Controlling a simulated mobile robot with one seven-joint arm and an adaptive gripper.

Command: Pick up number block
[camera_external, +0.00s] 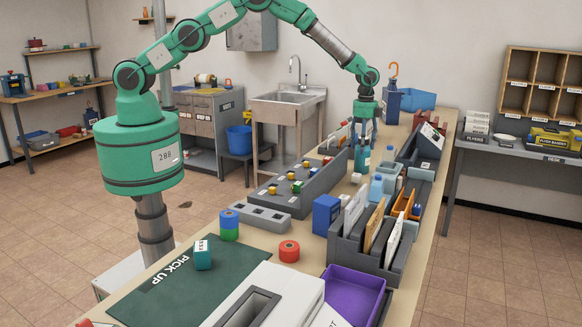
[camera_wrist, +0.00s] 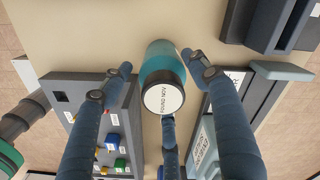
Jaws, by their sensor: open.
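A teal block (camera_external: 203,257) with a white label of small dark marks stands on the dark green PICK UP mat (camera_external: 238,262) at the near left of the table. It looks like the number block; I cannot read the marks surely. My gripper (camera_external: 364,142) is far from it, pointing down over the table's far half. A teal cylinder (camera_external: 362,160) stands below my gripper. In the wrist view, this cylinder (camera_wrist: 163,62) shows its white lettered top between my spread fingers (camera_wrist: 162,88). The fingers are open and hold nothing visible.
A grey switch panel (camera_external: 262,197) lies left of the cylinder. File holders (camera_external: 380,245), a blue box (camera_external: 326,214) and a purple bin (camera_external: 352,292) crowd the right side. Stacked rolls (camera_external: 229,224) and a red roll (camera_external: 289,250) stand near the mat.

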